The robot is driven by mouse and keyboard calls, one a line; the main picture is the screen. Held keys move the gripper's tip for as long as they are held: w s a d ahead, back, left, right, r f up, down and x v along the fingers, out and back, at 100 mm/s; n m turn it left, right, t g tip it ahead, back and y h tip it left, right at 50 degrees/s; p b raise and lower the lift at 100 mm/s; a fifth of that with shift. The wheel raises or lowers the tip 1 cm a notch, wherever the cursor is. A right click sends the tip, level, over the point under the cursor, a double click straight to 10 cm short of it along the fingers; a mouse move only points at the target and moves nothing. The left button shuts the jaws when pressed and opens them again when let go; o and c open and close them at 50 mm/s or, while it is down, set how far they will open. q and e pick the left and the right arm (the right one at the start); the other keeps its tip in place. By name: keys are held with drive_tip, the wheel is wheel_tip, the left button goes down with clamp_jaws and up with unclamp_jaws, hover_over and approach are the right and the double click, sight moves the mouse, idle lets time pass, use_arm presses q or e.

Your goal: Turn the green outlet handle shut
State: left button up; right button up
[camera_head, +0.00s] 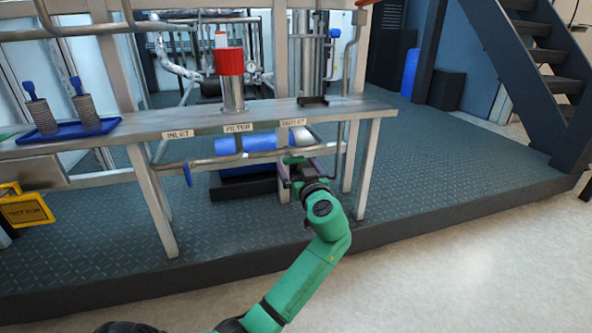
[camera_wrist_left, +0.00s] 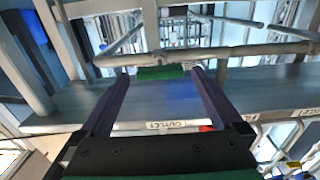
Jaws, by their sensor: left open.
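The green outlet handle (camera_wrist_left: 160,73) shows in the wrist view, at a pipe beyond the bench edge. It lies between the tips of my left gripper (camera_wrist_left: 159,80), whose two dark fingers are spread apart on either side of it. I cannot tell whether either finger touches it. In the head view my left gripper (camera_head: 301,172) reaches in under the bench, below the outlet label (camera_head: 292,122), and largely hides the handle. My right gripper is not in view.
The bench (camera_head: 200,122) runs above the pipes, with a red-topped filter (camera_head: 230,62) and a blue tray (camera_head: 62,139) on it. A blue handle (camera_head: 187,174) hangs below the inlet label (camera_head: 177,135). A bench leg (camera_head: 368,168) stands just right of my gripper.

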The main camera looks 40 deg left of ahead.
use_arm(q)
drive_tip(key=shift+x, duration=0.95)
drive_tip(key=c, duration=1.2)
